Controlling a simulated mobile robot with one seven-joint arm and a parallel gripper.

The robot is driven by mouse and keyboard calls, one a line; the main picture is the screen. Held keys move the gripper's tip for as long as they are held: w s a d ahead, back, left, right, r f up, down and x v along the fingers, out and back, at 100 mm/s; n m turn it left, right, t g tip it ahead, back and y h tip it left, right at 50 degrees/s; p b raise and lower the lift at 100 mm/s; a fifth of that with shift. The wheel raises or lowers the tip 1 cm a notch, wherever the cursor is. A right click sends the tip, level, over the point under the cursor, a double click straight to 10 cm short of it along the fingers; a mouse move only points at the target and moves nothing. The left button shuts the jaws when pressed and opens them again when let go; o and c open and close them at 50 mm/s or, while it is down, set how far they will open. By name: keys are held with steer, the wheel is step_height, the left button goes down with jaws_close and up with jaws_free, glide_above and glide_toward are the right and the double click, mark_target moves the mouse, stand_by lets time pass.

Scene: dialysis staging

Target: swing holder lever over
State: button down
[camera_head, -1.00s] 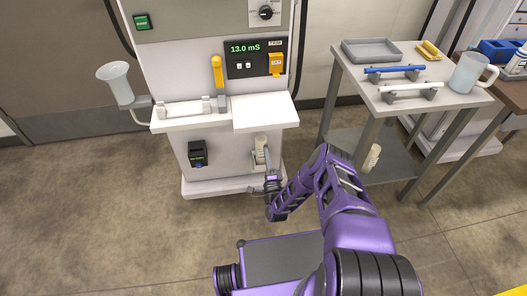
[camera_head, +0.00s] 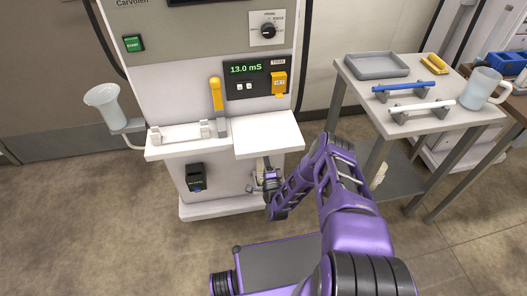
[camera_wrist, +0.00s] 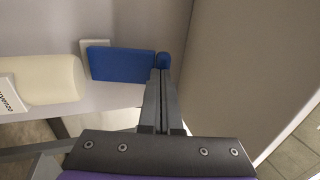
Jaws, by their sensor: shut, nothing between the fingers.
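The holder's blue lever (camera_wrist: 120,64) shows in the wrist view as a flat paddle on a pale square mount (camera_wrist: 95,46), with a small rounded blue piece (camera_wrist: 163,59) at its right end. A cream cylinder (camera_wrist: 45,80) with a dark-lettered label lies left of it. My gripper (camera_wrist: 162,76) is shut and empty, its fingertips at the lever's right end; I cannot tell whether they touch. In the head view my gripper (camera_head: 267,166) is low at the right of the white machine's front, just below its shelf. The lever cannot be made out there.
The machine's white shelf (camera_head: 268,139) juts out above my gripper. A yellow handle (camera_head: 216,94) stands upright on the machine. A grey cart (camera_head: 398,116) with a tray, bars and a jug stands to the right. The floor to the left is clear.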

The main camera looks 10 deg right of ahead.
steer(key=p, duration=0.1)
steer(key=r+g+p, duration=0.1)
steer(key=shift+w+r+g+p, duration=0.2)
steer(key=shift+w+g+p, duration=0.1)
steer(key=shift+w, duration=0.05)
steer(key=shift+w+g, duration=0.15)
steer(key=shift+g, duration=0.15)
steer(key=shift+w+f+b, duration=0.25)
steer(key=shift+f+b, duration=0.05)
steer(key=shift+b, duration=0.1)
steer(key=shift+w+r, duration=0.1)
steer(key=shift+r, duration=0.15)
steer(key=shift+f, duration=0.1)
